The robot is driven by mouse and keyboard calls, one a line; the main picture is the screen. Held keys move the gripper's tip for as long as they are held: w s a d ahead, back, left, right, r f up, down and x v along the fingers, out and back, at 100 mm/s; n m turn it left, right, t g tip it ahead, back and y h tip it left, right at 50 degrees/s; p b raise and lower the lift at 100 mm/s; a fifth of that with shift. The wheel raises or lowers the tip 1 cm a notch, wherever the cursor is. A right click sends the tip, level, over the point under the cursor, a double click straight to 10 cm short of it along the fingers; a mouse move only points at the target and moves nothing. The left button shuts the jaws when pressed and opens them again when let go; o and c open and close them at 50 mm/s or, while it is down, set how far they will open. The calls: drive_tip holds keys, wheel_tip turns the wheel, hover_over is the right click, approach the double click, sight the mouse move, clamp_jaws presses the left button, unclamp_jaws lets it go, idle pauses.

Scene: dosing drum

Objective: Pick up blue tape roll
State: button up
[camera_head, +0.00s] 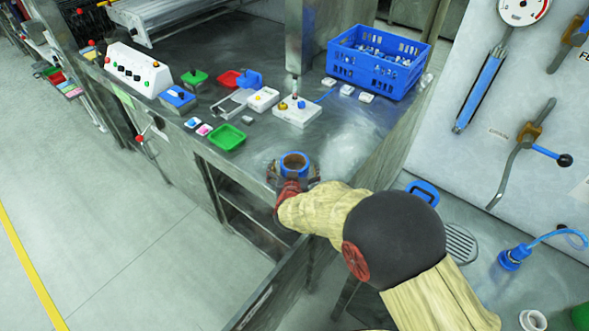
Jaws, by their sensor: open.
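The blue tape roll (296,158) lies flat near the front corner of the metal worktop (352,131). Its ring is blue with a brown core. My gripper (294,167) is open at the roll, with its dark fingers beside the roll on the left and right. My arm reaches in from the lower right, and the gripper's body hides the near side of the roll. I cannot tell whether the fingers touch it.
A blue crate (369,82) of small parts stands at the back right. The worktop right of the roll is bare.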

drive_tip(key=shift+x, duration=0.8)
drive_tip(key=shift+r, duration=0.1)
drive_tip(key=shift+c, duration=0.2)
drive_tip(key=c, duration=1.3)
